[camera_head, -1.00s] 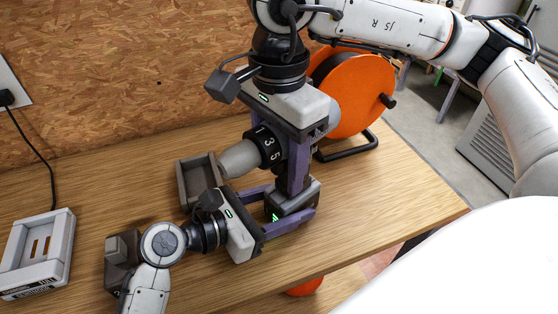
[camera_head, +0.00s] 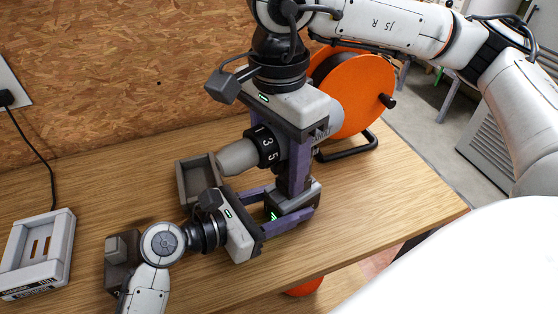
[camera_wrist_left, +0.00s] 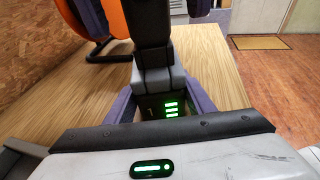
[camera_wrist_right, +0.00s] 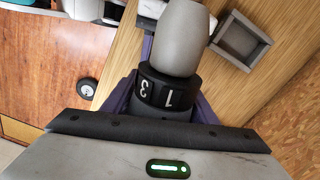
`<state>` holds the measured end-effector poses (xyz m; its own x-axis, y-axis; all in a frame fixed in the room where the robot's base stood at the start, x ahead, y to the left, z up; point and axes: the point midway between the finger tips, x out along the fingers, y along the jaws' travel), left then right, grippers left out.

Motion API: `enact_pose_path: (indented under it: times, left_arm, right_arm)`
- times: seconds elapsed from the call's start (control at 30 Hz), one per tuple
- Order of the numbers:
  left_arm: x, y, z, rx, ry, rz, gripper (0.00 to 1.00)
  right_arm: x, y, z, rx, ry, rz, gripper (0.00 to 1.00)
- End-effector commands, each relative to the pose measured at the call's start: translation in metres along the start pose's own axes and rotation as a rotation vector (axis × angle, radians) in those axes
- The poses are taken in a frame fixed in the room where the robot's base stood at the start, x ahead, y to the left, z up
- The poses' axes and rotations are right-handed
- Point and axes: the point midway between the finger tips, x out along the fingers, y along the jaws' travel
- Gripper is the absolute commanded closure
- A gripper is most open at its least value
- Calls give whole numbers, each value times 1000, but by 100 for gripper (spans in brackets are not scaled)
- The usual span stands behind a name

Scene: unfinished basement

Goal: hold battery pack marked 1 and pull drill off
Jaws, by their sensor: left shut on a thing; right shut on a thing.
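The drill (camera_head: 237,158) stands upright on the workbench, its grey nose pointing left and a black numbered collar behind it. My right gripper (camera_head: 294,160) comes from above and is shut on the drill's upper part; the collar and nose also show in the right wrist view (camera_wrist_right: 168,90). The battery pack (camera_head: 290,203) is at the foot of the drill, with green lights lit; it also shows in the left wrist view (camera_wrist_left: 165,108). My left gripper (camera_head: 285,208) is shut on the battery pack from the left, low over the bench.
A charger (camera_head: 38,255) lies at the left of the bench. An open grey tray (camera_head: 183,185) sits behind my left gripper. A dark grey block (camera_head: 122,248) stands beside my left arm. An orange cable reel (camera_head: 355,95) stands behind the drill. The bench right of the drill is clear.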

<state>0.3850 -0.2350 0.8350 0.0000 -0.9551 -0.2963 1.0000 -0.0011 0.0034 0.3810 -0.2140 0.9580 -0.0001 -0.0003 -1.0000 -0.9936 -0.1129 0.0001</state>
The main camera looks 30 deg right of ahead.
Motion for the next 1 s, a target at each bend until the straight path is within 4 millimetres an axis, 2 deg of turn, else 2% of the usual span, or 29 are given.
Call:
enact_pose_path:
  times: [1.0]
  left_arm:
    - [0,-1,-2,-6,4,-3,80]
  right_arm:
    - [-20,-1,1,0,-3,-7,83]
